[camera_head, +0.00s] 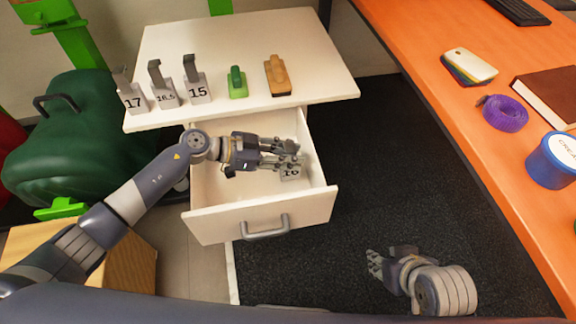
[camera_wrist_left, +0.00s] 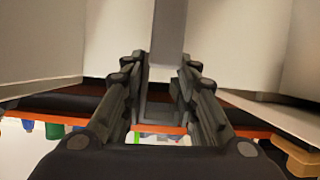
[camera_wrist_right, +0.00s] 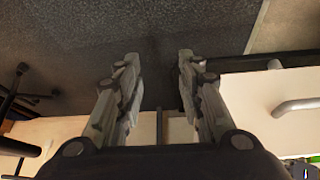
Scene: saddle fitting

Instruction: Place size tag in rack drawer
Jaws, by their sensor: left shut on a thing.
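The size tag (camera_head: 291,171), a grey piece marked 16, is inside the open rack drawer (camera_head: 207,211), near its right side. My left gripper (camera_head: 285,155) reaches into the drawer from the left and is shut on the tag. In the left wrist view the tag's grey stem (camera_wrist_left: 169,35) stands between the fingers; whether the tag touches the drawer floor I cannot tell. My right gripper (camera_head: 373,265) is low over the dark carpet, away from the drawer. In the right wrist view its fingers (camera_wrist_right: 157,62) are apart with nothing between them.
On the white rack top (camera_head: 315,60) stand tags 17 (camera_head: 133,101), 16.5 (camera_head: 165,94) and 15 (camera_head: 197,90), a green brush (camera_head: 237,83) and a tan brush (camera_head: 278,77). The drawer handle (camera_head: 266,233) faces front. An orange desk (camera_head: 440,110) with several items is at right.

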